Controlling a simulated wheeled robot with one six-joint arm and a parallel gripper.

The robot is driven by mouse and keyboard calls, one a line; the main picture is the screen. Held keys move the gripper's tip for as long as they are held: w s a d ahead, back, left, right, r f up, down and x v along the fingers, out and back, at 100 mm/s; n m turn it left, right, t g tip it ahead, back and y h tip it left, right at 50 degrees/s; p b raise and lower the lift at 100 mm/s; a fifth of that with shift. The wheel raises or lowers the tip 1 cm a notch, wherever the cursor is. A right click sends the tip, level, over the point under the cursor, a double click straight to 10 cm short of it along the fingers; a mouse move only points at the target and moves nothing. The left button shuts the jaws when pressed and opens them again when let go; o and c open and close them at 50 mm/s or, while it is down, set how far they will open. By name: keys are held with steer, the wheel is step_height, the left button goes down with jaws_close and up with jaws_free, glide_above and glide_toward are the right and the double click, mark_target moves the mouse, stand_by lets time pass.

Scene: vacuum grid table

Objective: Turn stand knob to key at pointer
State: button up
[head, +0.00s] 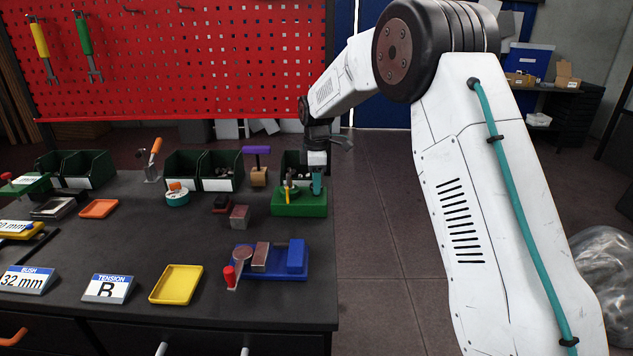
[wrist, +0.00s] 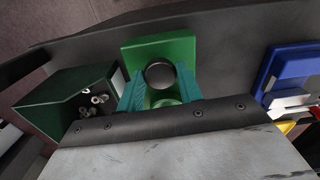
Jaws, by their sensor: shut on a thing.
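The green stand (head: 300,206) sits at the table's right edge, toward the back. It also shows in the wrist view (wrist: 185,48), with a dark round knob (wrist: 160,73) on it. My gripper (head: 317,186) is lowered at the stand, and its teal fingers (wrist: 160,90) lie on either side of the knob, shut on it. A small yellow part (head: 289,194) stands on the stand, left of my fingers. I cannot make out the key marks or the pointer. A card reading "TENSION B" (head: 107,289) stands at the table's front.
A green bin (wrist: 65,105) with small metal parts is beside the stand in the wrist view. A blue fixture (head: 297,257) with a red-handled lever lies nearer the front. A purple-topped tool (head: 257,168) stands left of the stand. A yellow tray (head: 176,285) lies in front.

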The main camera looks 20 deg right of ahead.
steer(key=m, duration=0.4)
steer(key=shift+m, duration=0.3)
steer(key=m, duration=0.4)
steer(key=shift+w+m, duration=0.1)
steer(key=shift+m, duration=0.3)
steer(key=shift+r, duration=0.1)
steer(key=o, duration=1)
step_height(320, 180, up, 8)
steer(key=shift+f, duration=0.15)
